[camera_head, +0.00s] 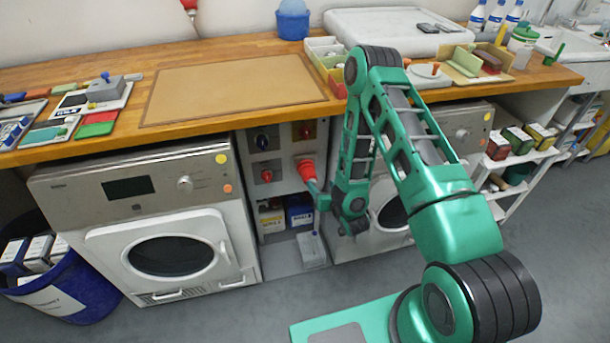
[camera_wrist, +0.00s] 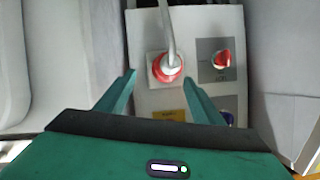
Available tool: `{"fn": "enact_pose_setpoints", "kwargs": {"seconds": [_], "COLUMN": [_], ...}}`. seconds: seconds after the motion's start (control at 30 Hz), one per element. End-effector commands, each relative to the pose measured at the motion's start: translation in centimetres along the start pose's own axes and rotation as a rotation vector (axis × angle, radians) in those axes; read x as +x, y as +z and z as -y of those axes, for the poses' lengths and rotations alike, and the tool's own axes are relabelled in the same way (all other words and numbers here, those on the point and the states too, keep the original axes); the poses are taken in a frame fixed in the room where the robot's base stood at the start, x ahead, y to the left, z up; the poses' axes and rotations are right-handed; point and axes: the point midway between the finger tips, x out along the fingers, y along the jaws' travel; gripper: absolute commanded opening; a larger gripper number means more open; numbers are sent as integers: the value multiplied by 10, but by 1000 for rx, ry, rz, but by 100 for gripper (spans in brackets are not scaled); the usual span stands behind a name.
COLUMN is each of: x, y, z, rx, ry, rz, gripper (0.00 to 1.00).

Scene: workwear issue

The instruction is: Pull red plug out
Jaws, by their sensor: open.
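The red plug (camera_head: 306,169) sits in a socket on the grey panel between the two white machines. In the wrist view the plug (camera_wrist: 167,68) shows as a red ring with a pale centre, and a grey cable runs up from it. My gripper (camera_head: 317,186) is right in front of the plug in the head view. In the wrist view my gripper (camera_wrist: 160,82) is open, with one green finger to each side of the plug's line. The plug appears just beyond the fingertips, with nothing held. I cannot tell how deep the gap is.
A red knob (camera_wrist: 222,59) is on a grey plate beside the plug; other knobs, such as a dark one (camera_head: 262,141), share the panel. The wooden worktop (camera_head: 200,54) overhangs above. White machines (camera_head: 165,225) flank the panel. Boxes (camera_head: 299,210) stand below it.

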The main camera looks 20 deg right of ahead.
Motion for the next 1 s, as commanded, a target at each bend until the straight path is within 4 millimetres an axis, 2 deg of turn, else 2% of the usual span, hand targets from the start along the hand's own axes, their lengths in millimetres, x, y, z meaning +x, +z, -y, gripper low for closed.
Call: {"fn": "enact_pose_setpoints", "kwargs": {"seconds": [0.2, 0.6, 0.77, 1.0], "x": [32, 92, 102, 104], "y": [4, 6, 6, 6], "z": [22, 32, 33, 33], "rx": [-10, -13, -12, -12], "ry": [-26, -34, -35, -34], "rz": [4, 7, 7, 8], "gripper": [61, 61, 61, 61]}}
